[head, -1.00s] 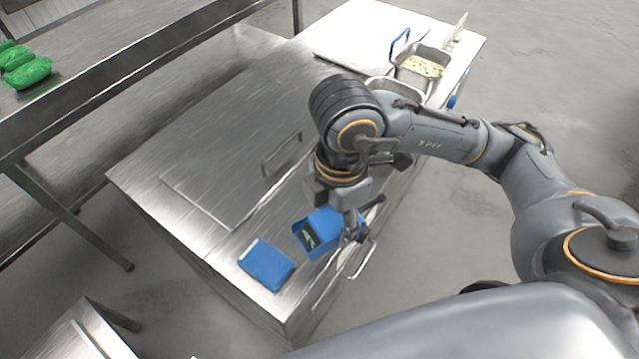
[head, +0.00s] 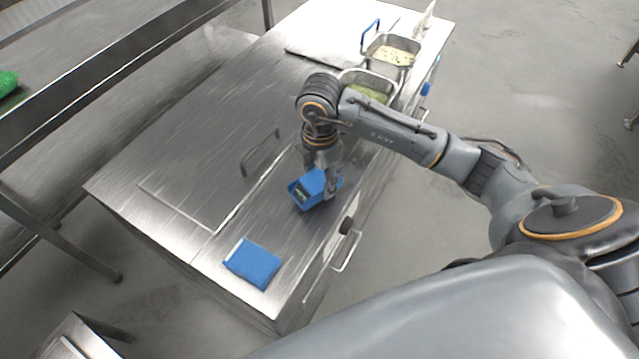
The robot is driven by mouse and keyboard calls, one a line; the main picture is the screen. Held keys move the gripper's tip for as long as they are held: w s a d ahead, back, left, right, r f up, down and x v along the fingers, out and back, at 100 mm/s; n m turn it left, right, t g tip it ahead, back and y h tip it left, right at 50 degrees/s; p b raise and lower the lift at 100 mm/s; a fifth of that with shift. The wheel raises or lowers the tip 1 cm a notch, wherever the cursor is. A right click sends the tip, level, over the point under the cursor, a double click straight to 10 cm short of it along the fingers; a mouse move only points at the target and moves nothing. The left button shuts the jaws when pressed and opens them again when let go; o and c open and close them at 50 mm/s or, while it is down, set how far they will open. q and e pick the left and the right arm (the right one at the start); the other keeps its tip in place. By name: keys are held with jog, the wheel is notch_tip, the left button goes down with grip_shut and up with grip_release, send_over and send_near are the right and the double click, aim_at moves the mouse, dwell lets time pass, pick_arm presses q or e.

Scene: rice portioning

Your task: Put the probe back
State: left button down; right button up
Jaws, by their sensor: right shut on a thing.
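The probe appears to be the blue boxy piece (head: 308,190) with a dark, green-marked face. My right gripper (head: 331,187) is shut on it at its right side, over the steel counter (head: 210,150). It is tilted, and I cannot tell whether its underside touches the counter. A small dark piece (head: 346,226) shows at the counter's front edge below the gripper; I cannot tell what it is. My left gripper is not in view.
A flat blue cloth-like pad (head: 252,262) lies at the counter's near corner. Steel pans with green (head: 368,90) and pale (head: 392,52) food stand at the far end. The counter's left side is clear.

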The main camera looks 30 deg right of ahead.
notch_tip(320, 180, down, 2)
jog(key=shift+f+p, duration=0.1)
jog(key=shift+p, duration=0.3)
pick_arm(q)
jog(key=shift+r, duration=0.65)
pick_arm(e)
jog(key=shift+f, duration=0.2)
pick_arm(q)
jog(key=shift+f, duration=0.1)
pick_arm(e)
jog(key=shift+f, duration=0.1)
jog(key=o, duration=1.2)
jog(key=shift+c, duration=0.2)
